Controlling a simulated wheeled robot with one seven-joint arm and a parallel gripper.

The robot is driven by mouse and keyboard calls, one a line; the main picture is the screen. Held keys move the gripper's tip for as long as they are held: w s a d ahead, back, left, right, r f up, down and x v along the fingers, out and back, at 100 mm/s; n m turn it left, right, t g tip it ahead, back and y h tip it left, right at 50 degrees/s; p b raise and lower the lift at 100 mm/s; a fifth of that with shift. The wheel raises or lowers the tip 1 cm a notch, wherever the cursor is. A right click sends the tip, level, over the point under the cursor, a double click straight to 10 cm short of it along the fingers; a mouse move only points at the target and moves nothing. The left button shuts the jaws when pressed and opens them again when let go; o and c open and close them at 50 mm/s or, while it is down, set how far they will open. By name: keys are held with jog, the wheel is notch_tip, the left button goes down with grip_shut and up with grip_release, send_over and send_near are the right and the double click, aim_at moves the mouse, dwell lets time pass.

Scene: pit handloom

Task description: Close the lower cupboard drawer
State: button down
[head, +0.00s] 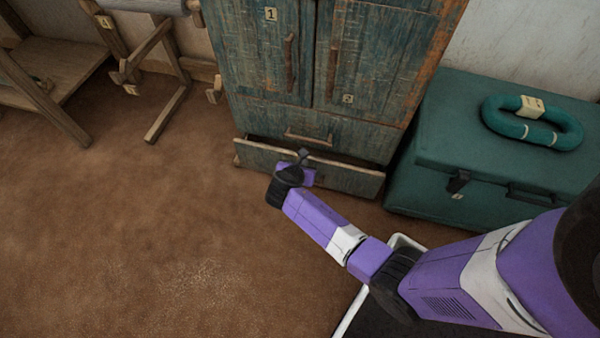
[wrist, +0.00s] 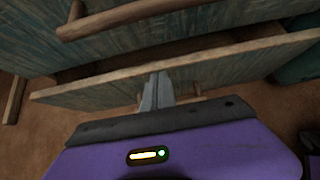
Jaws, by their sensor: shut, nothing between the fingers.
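The lower cupboard drawer (head: 345,179) is partly open, with a dark gap showing behind its front's top edge. It sits at the bottom of the worn blue-green cupboard (head: 265,65). The drawer front also shows in the wrist view (wrist: 230,72), running across the picture. My gripper (head: 303,156) is at the drawer front, left of its middle. In the wrist view the fingers (wrist: 156,90) are together and empty, overlapping the drawer front near its top edge. I cannot tell if they touch it. The drawer's own handle is mostly hidden behind my gripper.
The upper drawer (head: 350,143) above is closed, with a wooden handle (head: 308,139); that handle also shows in the wrist view (wrist: 130,15). A green chest (head: 440,190) with a coiled teal ring (head: 545,137) stands close on the right. Wooden loom frames (head: 165,115) stand left. The brown floor in front is clear.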

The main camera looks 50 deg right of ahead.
jog(key=shift+w+d+r, duration=0.1)
jog(key=shift+d, duration=0.1)
jog(key=shift+w+d+p, duration=0.2)
jog(key=shift+d+p, duration=0.15)
jog(key=shift+d, duration=0.25)
jog(key=shift+w+d+p, duration=0.2)
jog(key=shift+d+p, duration=0.15)
jog(key=shift+d, duration=0.2)
